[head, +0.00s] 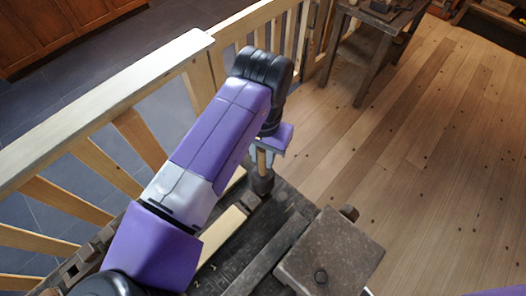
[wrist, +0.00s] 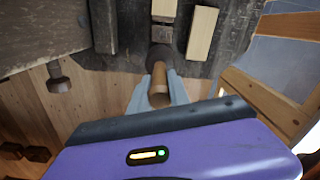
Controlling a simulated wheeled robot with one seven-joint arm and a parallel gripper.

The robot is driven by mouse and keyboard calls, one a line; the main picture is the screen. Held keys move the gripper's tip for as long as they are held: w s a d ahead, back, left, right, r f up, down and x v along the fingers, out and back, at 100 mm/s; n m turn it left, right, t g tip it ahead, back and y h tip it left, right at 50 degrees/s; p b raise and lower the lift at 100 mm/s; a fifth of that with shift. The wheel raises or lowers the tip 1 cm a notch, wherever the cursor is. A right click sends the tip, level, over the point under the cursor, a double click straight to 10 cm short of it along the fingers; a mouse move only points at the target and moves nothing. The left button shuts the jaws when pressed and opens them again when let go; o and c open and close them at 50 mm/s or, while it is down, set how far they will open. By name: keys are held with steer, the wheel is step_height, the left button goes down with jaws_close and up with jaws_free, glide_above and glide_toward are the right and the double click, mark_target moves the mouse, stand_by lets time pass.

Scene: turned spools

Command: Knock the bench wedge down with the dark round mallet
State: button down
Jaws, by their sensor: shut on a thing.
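My gripper (head: 265,157) is shut on the handle of the dark round mallet (head: 262,183), over the far end of the dark workbench (head: 290,210). A pale wooden strip (head: 221,236) lies along the bench, partly behind my arm. The wrist view has two pale pieces, a short one (wrist: 164,8) and a longer one (wrist: 201,32). I cannot tell which is the bench wedge, nor whether the mallet touches anything.
A brown vice-like block (head: 330,252) is at the bench's right side. A pale wooden railing (head: 110,105) runs along the left. A small table (head: 375,30) stands at the back. The plank floor (head: 430,170) to the right is clear.

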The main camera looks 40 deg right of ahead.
steer(key=shift+r, duration=1.6)
steer(key=shift+f, duration=0.15)
steer(key=shift+f, duration=1.9)
steer(key=shift+r, duration=0.15)
steer(key=shift+r, duration=1.5)
